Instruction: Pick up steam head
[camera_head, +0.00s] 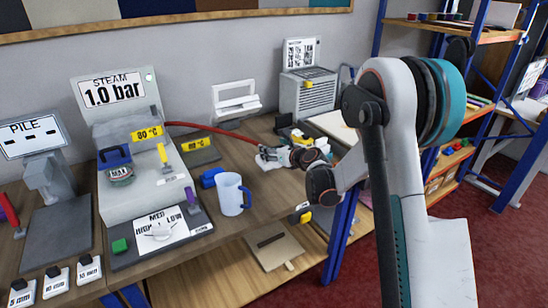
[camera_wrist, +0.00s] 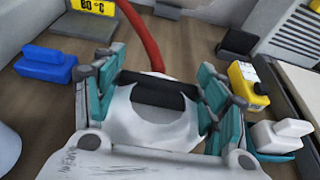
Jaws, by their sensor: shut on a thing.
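The steam head is a pale piece with a dark grip bar (camera_wrist: 158,96), between my fingers in the wrist view. A red hose (camera_wrist: 140,35) runs to it from behind. In the head view its pale part (camera_head: 268,161) shows low over the wooden bench beyond my gripper (camera_head: 291,157). My gripper (camera_wrist: 158,100) is shut on the steam head, with teal fingers on both sides of the bar. I cannot tell whether the steam head touches the bench. The red hose (camera_head: 205,126) leads left to the steam unit (camera_head: 125,180), whose display reads 1.0 bar.
A light blue mug (camera_head: 230,194) and a blue object (camera_head: 211,177) stand left of my gripper. The blue object also shows in the wrist view (camera_wrist: 47,66). A grey vented box (camera_head: 307,95) stands behind.

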